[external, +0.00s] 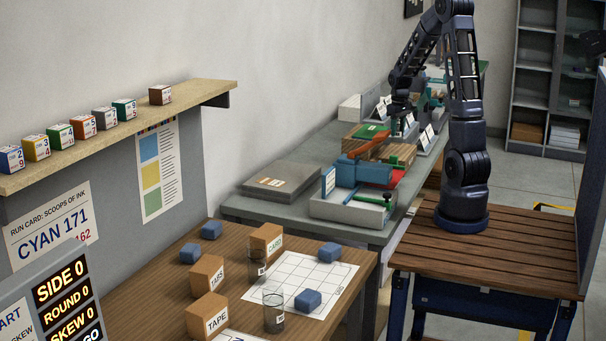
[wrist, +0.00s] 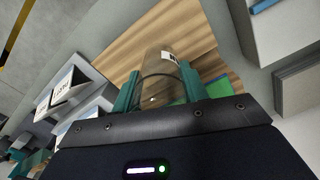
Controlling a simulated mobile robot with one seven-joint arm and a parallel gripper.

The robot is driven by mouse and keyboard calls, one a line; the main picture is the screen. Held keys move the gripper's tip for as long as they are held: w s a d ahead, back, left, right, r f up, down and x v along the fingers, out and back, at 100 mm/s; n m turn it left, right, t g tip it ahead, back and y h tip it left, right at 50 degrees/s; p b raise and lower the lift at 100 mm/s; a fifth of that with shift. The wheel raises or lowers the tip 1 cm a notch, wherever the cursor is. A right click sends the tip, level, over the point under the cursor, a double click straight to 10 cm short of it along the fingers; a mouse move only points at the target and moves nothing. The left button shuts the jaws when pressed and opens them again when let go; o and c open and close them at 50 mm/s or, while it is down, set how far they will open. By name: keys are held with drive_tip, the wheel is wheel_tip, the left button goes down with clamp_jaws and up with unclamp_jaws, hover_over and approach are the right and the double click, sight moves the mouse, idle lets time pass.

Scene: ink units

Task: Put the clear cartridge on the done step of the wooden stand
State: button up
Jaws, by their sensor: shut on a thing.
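My gripper (wrist: 160,92) has its two teal fingers shut on the clear cartridge (wrist: 155,62), a see-through cylinder with a dark ring and a small white label. The wooden stand (wrist: 120,52) with striped grain shows behind and through the cartridge in the wrist view; I cannot tell the gap between them. In the external view my gripper (external: 399,118) is above the far bench, over the stand (external: 402,152). The cartridge is too small to make out there. Which step is the done step cannot be read.
White label cards (wrist: 62,88) on grey holders stand left of the stand in the wrist view. A green piece (wrist: 218,87) lies by the right finger. A blue and red device (external: 365,172) stands nearer on the grey bench (external: 270,210). The brown table (external: 225,270) holds boxes and clear cups.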

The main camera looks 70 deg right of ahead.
sight(398, 137)
drive_tip(key=shift+f, duration=1.95)
drive_tip(key=shift+f, duration=0.1)
drive_tip(key=o, duration=1)
drive_tip(key=shift+o, duration=0.2)
